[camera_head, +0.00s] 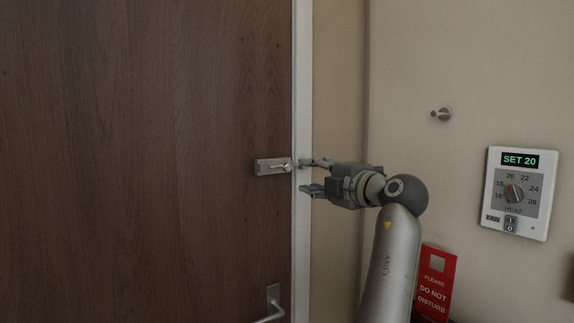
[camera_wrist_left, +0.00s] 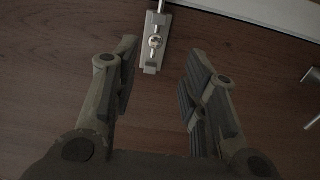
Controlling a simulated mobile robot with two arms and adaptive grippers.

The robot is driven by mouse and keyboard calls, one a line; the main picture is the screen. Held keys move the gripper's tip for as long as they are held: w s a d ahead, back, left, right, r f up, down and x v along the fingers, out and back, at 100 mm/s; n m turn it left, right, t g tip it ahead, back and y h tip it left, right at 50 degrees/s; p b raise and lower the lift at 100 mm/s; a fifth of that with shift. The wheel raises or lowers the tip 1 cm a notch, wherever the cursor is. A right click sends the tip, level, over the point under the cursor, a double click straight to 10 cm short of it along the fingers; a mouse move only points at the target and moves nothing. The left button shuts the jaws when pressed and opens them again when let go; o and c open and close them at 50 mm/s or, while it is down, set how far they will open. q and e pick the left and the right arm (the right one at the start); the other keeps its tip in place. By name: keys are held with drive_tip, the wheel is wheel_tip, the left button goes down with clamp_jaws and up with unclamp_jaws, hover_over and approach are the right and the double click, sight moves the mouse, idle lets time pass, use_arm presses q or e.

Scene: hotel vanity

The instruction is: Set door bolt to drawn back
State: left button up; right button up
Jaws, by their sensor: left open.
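The door bolt (camera_head: 266,167) is a small silver plate with a knob, mounted on the dark wood door by its right edge. In the left wrist view the bolt (camera_wrist_left: 151,60) shows its round knob mid-plate and a thin rod running up toward the white door frame. My left gripper (camera_head: 305,176) is open and empty, just right of the bolt in front of the frame. In the left wrist view the fingers of my left gripper (camera_wrist_left: 160,80) stand apart, with the bolt plate beyond and between them. I see no contact. My right gripper is not in view.
A lever handle (camera_head: 271,308) is low on the door (camera_head: 150,150). The white door frame (camera_head: 302,80) runs vertically. On the right wall are a hook (camera_head: 441,114), a heat thermostat (camera_head: 519,192) and a red do-not-disturb sign (camera_head: 437,280). The door surface left of the bolt is clear.

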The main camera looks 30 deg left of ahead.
sight(289, 168)
use_arm(q)
drive_tip(key=p+x, duration=0.1)
drive_tip(key=x, duration=0.2)
drive_tip(key=p+x, duration=0.1)
drive_tip(key=x, duration=0.2)
drive_tip(key=p+x, duration=0.2)
drive_tip(key=x, duration=0.1)
drive_tip(key=shift+s+a+r, duration=0.15)
drive_tip(key=shift+r, duration=0.2)
drive_tip(key=shift+w+a, duration=0.3)
drive_tip(key=shift+a, duration=0.3)
drive_tip(key=shift+a+f, duration=0.1)
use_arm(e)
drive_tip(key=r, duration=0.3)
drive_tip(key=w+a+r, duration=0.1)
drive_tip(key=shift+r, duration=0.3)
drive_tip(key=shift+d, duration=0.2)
use_arm(q)
clamp_jaws()
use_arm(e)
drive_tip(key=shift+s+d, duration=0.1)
